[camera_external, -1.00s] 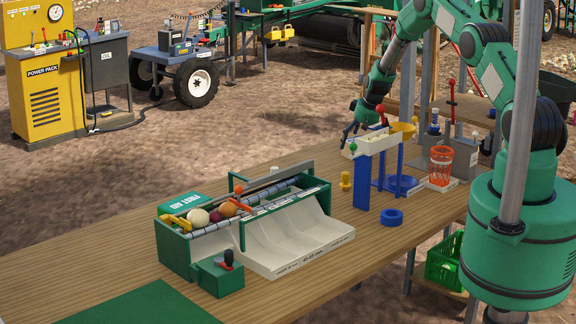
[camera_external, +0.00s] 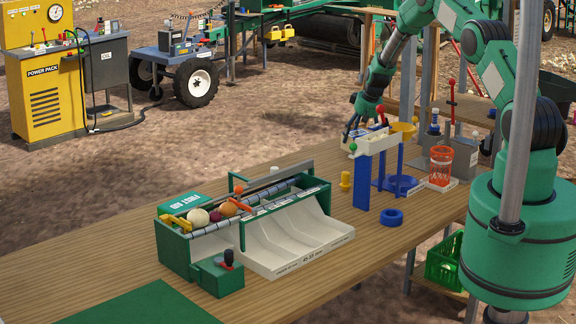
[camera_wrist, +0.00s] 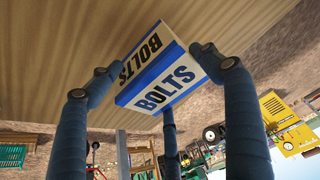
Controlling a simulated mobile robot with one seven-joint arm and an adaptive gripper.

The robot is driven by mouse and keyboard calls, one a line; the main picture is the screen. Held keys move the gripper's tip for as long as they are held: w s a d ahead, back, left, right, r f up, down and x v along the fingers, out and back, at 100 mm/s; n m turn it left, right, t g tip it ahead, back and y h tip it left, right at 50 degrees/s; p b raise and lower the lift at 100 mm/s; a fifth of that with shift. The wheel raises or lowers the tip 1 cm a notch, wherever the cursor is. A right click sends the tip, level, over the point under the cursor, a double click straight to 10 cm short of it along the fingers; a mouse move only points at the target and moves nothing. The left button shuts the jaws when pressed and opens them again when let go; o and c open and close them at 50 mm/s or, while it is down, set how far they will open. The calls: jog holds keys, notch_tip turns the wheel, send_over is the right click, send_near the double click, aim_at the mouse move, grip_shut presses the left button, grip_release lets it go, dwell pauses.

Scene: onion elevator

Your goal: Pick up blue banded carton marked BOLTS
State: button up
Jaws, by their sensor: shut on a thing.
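The blue-banded white carton marked BOLTS (camera_wrist: 160,72) fills the middle of the wrist view, with BOLTS in dark letters on two of its faces. My gripper (camera_wrist: 157,80) has its dark blue fingers around the carton, one at its left, one at its right and one below it in the picture. It is shut on the carton. In the external view my gripper (camera_external: 353,136) hangs at the far edge of the wooden table, behind the white-topped blue stand. The carton cannot be made out clearly there.
The blue stand (camera_external: 362,180) with a white top is close by my gripper. An orange basket (camera_external: 440,165) and grey boxes stand to its right. A green and white sorting machine (camera_external: 250,215) stands left of centre.

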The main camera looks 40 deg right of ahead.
aim_at(358, 133)
notch_tip(358, 133, up, 7)
jog(key=shift+r, duration=0.15)
